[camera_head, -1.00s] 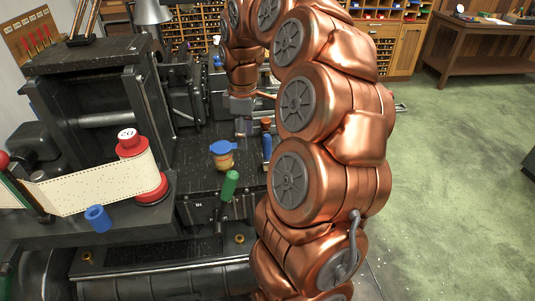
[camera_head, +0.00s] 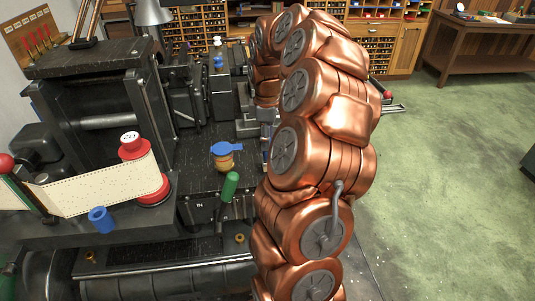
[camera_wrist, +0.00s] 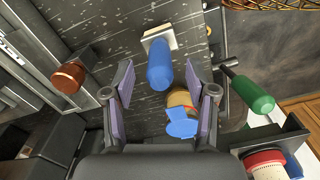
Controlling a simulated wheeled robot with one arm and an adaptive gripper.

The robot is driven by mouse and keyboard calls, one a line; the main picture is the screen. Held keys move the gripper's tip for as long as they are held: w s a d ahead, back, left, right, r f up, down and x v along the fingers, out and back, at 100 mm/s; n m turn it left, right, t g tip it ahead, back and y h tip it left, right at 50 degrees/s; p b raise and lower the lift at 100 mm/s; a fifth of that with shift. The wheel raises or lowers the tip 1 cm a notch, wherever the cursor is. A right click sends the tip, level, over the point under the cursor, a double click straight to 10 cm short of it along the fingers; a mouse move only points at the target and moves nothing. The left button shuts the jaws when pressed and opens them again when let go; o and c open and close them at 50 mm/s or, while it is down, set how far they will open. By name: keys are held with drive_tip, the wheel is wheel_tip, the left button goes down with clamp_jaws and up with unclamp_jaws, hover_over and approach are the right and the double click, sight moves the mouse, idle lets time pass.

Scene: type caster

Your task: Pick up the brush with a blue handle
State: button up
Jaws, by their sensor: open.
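The brush with a blue handle (camera_wrist: 160,70) shows in the wrist view. Its pale bristle head (camera_wrist: 161,37) is against the dark speckled surface and its handle points toward my gripper. My gripper (camera_wrist: 168,80) is open, with one purple-padded finger on each side of the handle's line. The handle's near end lies around the fingertips in the picture; I see no contact. In the head view my gripper (camera_head: 267,125) is partly behind my arm, and the brush is almost wholly hidden.
A green handle (camera_head: 230,186) is nearby. A copper-coloured knob (camera_wrist: 69,77) lies left in the wrist view. Machine parts crowd the left.

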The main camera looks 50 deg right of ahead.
sight(267, 153)
drive_tip(key=shift+w+a+f+p, duration=0.1)
drive_tip(key=shift+f+p, duration=0.5)
drive_tip(key=shift+f, duration=1.2)
clamp_jaws()
